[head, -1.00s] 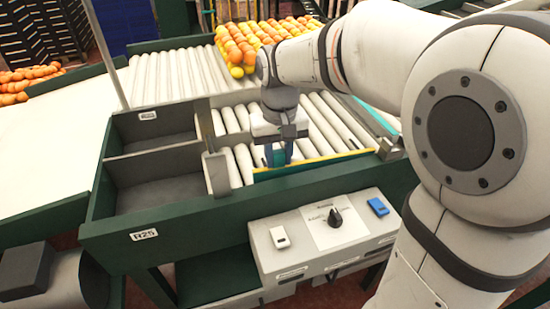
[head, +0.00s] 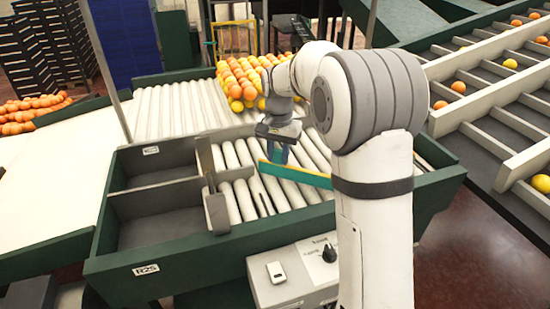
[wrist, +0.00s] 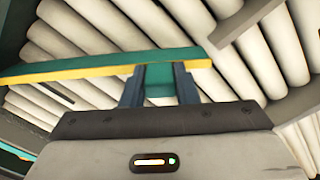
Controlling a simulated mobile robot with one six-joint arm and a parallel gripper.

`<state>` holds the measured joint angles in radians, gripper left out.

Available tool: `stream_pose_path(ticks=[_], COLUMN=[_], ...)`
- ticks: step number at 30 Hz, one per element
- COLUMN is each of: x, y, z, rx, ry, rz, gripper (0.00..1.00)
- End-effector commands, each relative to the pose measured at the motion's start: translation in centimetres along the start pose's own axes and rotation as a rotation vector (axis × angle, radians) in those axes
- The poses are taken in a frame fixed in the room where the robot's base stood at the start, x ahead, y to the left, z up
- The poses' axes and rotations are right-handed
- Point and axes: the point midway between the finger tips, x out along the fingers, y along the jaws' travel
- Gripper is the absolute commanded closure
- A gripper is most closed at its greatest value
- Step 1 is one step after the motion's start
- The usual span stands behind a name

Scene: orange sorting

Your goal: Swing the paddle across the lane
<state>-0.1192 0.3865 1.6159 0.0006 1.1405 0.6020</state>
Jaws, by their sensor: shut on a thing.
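My gripper (head: 277,157) is shut on the paddle's teal grip, which shows between the two fingers in the wrist view (wrist: 159,84). My arm hides the paddle's right end and part of the lane in the head view.
Many oranges and yellow fruit (head: 245,82) are massed on the rollers at the back. A grey divider (head: 216,208) and bins (head: 155,215) stand left of the lane. A control box (head: 285,275) is in front. A sloped fruit rack (head: 480,110) is at right.

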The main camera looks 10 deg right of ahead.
Motion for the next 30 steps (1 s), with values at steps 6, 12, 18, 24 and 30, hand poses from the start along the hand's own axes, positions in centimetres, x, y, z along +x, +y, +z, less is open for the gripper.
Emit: stream_pose_path(ticks=[6, 12, 18, 24, 30], x=[-0.1, -0.08, -0.09, -0.05, -0.04], y=[0.0, 0.04, 0.08, 0.12, 0.15], z=[-0.73, -0.78, -0.78, -0.76, -0.75], rx=[0.026, 0.028, 0.027, 0.028, 0.029], ry=[0.004, 0.005, 0.005, 0.003, 0.002], rz=[-0.002, -0.002, -0.002, -0.001, -0.001], gripper=[1.0, 1.0, 0.67, 0.51, 0.51])
